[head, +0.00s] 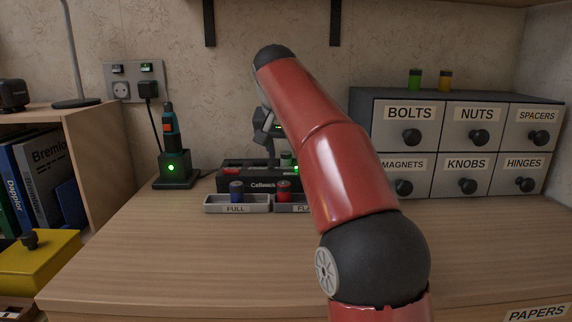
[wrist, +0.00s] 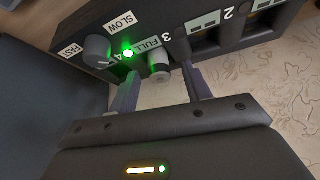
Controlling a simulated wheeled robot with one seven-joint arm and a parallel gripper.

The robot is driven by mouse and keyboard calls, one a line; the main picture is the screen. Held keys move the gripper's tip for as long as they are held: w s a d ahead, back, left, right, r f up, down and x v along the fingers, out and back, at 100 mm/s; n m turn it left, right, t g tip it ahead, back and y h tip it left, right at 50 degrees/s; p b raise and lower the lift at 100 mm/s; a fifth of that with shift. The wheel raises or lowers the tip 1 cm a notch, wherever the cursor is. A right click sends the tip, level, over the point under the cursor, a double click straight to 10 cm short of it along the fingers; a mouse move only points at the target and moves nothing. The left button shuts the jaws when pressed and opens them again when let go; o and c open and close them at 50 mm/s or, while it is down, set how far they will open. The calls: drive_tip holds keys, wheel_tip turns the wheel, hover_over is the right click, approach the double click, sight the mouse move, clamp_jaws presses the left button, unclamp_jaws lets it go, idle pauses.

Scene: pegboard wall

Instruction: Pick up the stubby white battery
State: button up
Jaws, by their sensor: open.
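In the wrist view, a short pale grey-white battery (wrist: 159,72) stands at the charger, beside the FULL label and the lit green lamp. My gripper (wrist: 162,82) is open, with one finger on either side of the battery. I cannot tell whether the fingers touch it. In the head view, my gripper (head: 268,125) is over the black charger (head: 232,180), partly hidden by my red arm. I cannot make out the white battery in the head view.
A tray marked FULL (head: 213,204) holds a blue battery (head: 237,188); a second tray holds a red battery (head: 284,189). A green-lit tool stand (head: 172,180) is left of the charger. Labelled drawers (head: 365,130) stand right. The front of the desk is clear.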

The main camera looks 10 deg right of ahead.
drive_tip(key=shift+c, duration=0.3)
clamp_jaws()
